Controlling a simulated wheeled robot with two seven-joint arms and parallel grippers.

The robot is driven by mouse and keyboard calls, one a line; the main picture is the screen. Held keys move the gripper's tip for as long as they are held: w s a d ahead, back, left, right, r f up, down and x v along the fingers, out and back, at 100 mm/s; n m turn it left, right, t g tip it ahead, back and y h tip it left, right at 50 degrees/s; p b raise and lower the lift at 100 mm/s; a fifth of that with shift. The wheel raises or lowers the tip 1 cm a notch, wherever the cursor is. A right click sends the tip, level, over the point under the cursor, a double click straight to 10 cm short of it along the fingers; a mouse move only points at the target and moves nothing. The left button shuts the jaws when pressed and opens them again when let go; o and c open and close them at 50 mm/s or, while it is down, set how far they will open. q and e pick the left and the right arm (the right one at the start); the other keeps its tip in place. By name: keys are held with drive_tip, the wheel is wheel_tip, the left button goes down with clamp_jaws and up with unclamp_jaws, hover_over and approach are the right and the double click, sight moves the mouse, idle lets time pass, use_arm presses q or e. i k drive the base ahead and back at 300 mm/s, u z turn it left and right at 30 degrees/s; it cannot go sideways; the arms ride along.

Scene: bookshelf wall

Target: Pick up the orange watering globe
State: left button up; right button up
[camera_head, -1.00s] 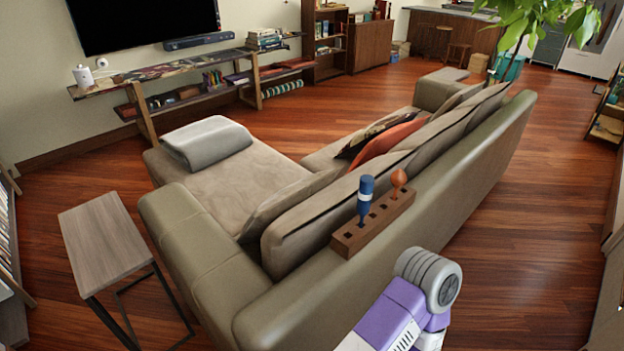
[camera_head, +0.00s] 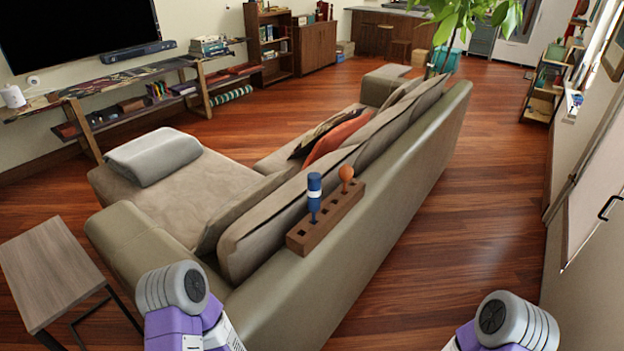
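The orange watering globe (camera_head: 346,173) stands upright in a brown wooden holder (camera_head: 305,238) with several square holes. The holder rests on top of the sofa's back. A blue object with a white band (camera_head: 314,196) stands in the same holder, nearer and to the left of the globe. Parts of both my purple and grey arms show at the bottom of the head view, apart from the holder. The left arm is at the lower left in front of the sofa, the right at the lower right. Neither gripper's fingers are in view.
The grey-green sofa (camera_head: 395,163) fills the middle. A small side table (camera_head: 48,265) stands at the lower left. Open wooden floor (camera_head: 450,235) lies right of the sofa, up to a wall with a cabinet door (camera_head: 597,190). A leafy plant stands at the back.

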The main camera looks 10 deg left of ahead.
sight(346, 173)
drive_tip(key=z, duration=1.15)
drive_tip(key=i, duration=2.55)
drive_tip(key=u, duration=4.2)
